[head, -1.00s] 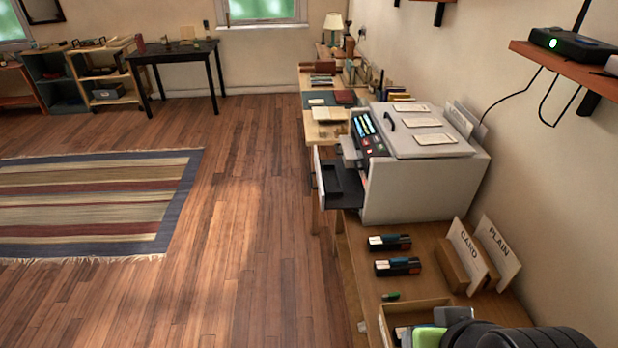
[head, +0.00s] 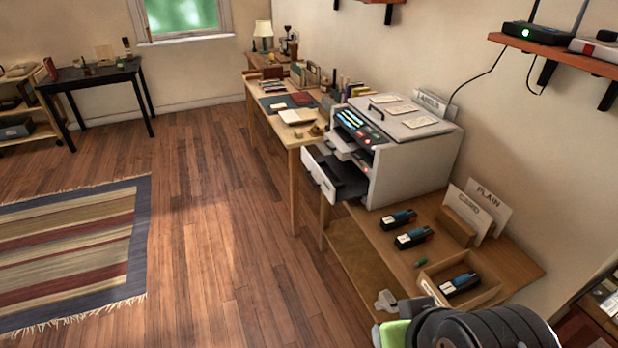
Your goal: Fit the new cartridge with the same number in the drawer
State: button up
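The white printer (head: 412,166) stands on the wooden table with its drawer (head: 322,177) pulled out to the left. The drawer's dark inside shows no clear cartridge. Two black cartridges with blue and pale markings lie in front of the printer, a farther one (head: 399,219) and a nearer one (head: 413,237). Another black cartridge (head: 459,284) lies in an open wooden box (head: 488,297). Their numbers are too small to read. A pale grey part that looks like my gripper (head: 386,301) shows left of the box, beside my dark arm; its opening cannot be made out.
CARD and PLAIN signs (head: 483,207) stand in a wooden holder right of the cartridges. A small green item (head: 420,263) lies near the box. A desk with books (head: 297,116) is beyond the printer. Wall shelves (head: 560,58) hang at the right.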

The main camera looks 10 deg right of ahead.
aim_at(339, 180)
jog(key=i+j+z, duration=0.25)
jog(key=i, duration=0.2)
jog(key=i+j+z, duration=0.25)
jog(key=i, duration=0.25)
jog(key=i+j+z, duration=0.25)
jog(key=i+j, duration=0.05)
jog(key=i, duration=0.1)
